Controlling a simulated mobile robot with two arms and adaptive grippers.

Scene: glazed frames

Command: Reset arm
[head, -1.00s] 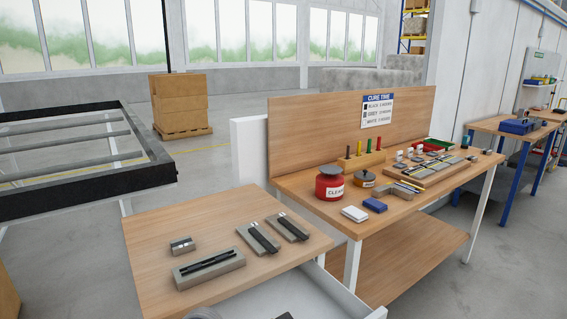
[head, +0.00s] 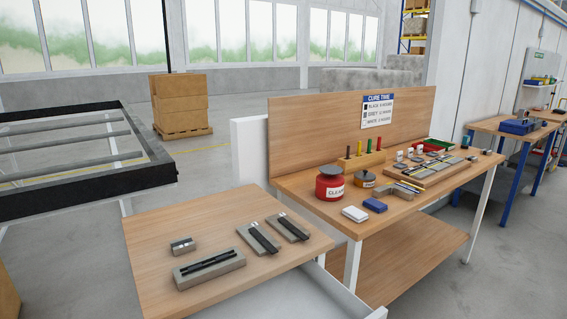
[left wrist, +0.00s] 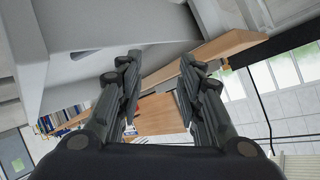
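My left gripper (left wrist: 160,62) shows in the left wrist view with its two dark fingers spread apart. Nothing is between the fingertips. Beyond them are a pale grey surface (left wrist: 95,25) and a wooden board edge (left wrist: 215,48), seen at a steep tilt. Neither of my grippers shows in the head view. My right gripper is in no view.
In the head view a small wooden table (head: 155,235) holds grey blocks, some with black strips. A workbench (head: 405,218) to its right holds a red container (head: 329,185) and several tools. A dark-framed roller stand (head: 90,195) is at left. Open floor lies behind.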

